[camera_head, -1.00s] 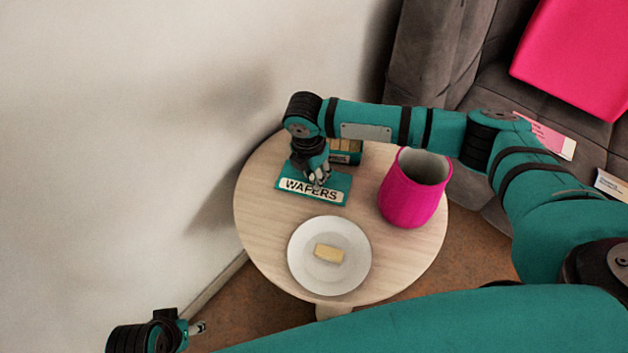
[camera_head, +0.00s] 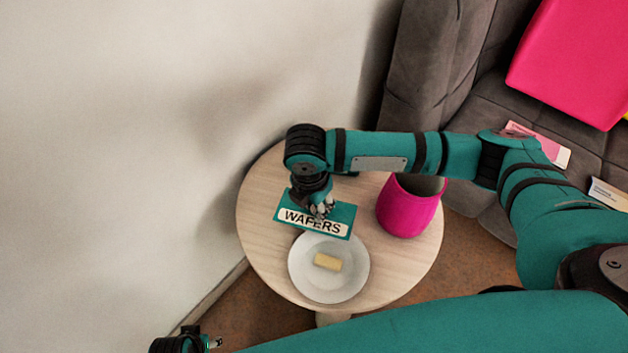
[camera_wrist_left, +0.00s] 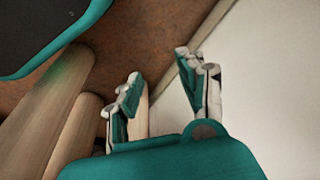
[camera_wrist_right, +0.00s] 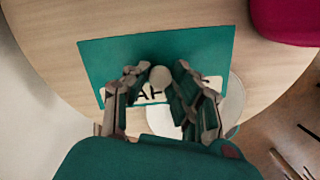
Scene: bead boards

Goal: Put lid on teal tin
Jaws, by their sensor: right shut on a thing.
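A teal lid with a white "WAFERS" label (camera_head: 330,228) is held by my right gripper (camera_head: 322,211), which is shut on its pale round knob (camera_wrist_right: 160,77). In the head view the lid covers the far rim of the plate; I cannot tell its height above the table. The lid also shows in the right wrist view (camera_wrist_right: 205,48). The tin is now hidden behind my right arm, with perhaps a dark sliver showing below it. My left gripper (camera_wrist_left: 158,85) is open and empty, away from the table, low in the head view (camera_head: 214,343).
A white plate (camera_head: 312,288) with a pale wafer (camera_head: 327,261) sits at the table's near side. A magenta pot (camera_head: 405,212) stands at the right. The round wooden table (camera_head: 262,240) is clear at the left. A grey sofa (camera_head: 435,70) is behind.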

